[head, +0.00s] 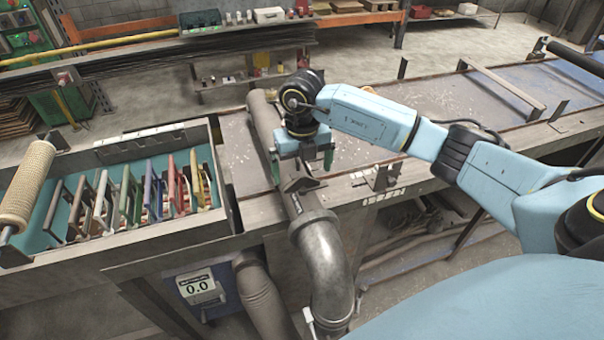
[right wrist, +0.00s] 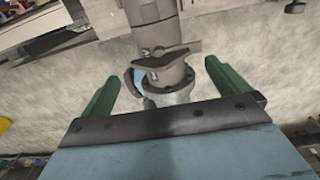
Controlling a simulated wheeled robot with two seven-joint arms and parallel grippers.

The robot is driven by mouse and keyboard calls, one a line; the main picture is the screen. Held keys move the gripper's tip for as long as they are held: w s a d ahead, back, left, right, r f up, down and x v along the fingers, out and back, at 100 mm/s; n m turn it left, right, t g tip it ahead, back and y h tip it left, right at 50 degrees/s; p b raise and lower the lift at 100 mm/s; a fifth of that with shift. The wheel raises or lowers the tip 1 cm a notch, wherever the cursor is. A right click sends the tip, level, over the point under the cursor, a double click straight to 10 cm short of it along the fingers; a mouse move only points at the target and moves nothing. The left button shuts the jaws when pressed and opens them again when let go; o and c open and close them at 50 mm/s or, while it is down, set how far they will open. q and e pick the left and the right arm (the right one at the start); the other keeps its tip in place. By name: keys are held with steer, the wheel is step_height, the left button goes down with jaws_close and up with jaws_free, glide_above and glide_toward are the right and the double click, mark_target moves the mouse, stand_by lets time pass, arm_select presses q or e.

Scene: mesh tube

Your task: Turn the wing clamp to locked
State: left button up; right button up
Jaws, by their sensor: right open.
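The wing clamp (head: 300,185) is a dark metal piece with wings on top of the grey pipe (head: 318,228), just above the flanged elbow. In the right wrist view the clamp (right wrist: 166,57) lies across the pipe, with its wings pointing left and right. My right gripper (head: 302,165) is above and behind the clamp in the head view, pointing down. Its two green fingers are apart. In the right wrist view the right gripper (right wrist: 158,90) is open, with the clamp between and beyond the fingertips, apparently not touched. My left gripper is not in view.
A teal tray (head: 225,165) with several coloured dividers stands at the left, with a mesh roll (head: 27,185) at its side.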

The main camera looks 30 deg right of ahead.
mark_target(302, 178)
step_height(302, 178, down, 2)
steer(key=shift+f, duration=0.8)
steer(key=shift+c, duration=0.8)
steer(key=c, duration=0.8)
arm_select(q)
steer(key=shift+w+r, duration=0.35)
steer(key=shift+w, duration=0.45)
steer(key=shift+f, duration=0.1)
